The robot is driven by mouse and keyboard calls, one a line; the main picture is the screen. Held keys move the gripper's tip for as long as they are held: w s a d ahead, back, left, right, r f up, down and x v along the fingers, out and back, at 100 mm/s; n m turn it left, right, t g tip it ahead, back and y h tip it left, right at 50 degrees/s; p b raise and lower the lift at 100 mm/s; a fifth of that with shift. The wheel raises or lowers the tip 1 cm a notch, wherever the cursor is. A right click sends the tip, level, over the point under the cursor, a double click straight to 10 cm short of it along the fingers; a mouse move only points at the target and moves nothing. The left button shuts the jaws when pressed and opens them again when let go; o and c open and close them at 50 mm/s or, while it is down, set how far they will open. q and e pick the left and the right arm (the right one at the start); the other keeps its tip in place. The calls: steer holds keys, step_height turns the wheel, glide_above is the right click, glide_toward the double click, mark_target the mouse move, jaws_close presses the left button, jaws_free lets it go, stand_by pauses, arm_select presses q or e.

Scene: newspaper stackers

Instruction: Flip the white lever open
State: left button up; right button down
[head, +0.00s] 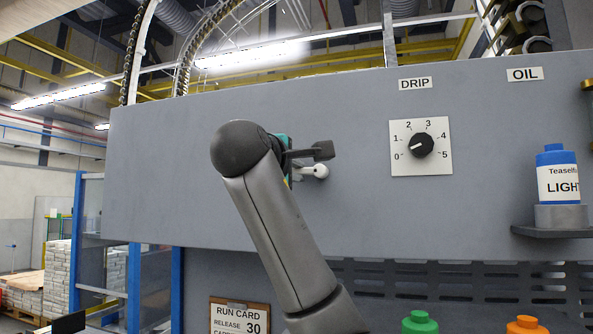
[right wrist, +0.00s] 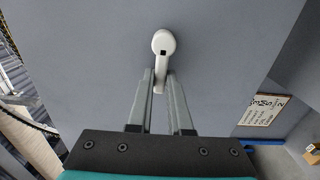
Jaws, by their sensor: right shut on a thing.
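The white lever (head: 318,171) is mounted on the grey machine panel, left of the DRIP dial. In the right wrist view the white lever (right wrist: 162,44) has a round hub at the top and an arm pointing down toward my gripper. My right gripper (head: 298,165) is at the lever, partly hidden behind my own wrist in the head view. In the right wrist view the fingers of my right gripper (right wrist: 160,76) are on both sides of the lever's lower arm, shut on it. My left gripper is not in view.
The DRIP dial (head: 422,145) points near 0. A blue-capped bottle (head: 557,175) stands on a shelf under the OIL label at the right. A run card (head: 238,317) hangs below the panel. Green (head: 420,323) and orange (head: 526,325) caps show at the bottom.

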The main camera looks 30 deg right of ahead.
steer(key=shift+f, duration=0.1)
steer(key=c, duration=0.8)
jaws_free()
steer(key=shift+c, duration=0.2)
steer(key=b+v, duration=0.6)
steer(key=v, duration=0.9)
steer(key=shift+b, duration=0.3)
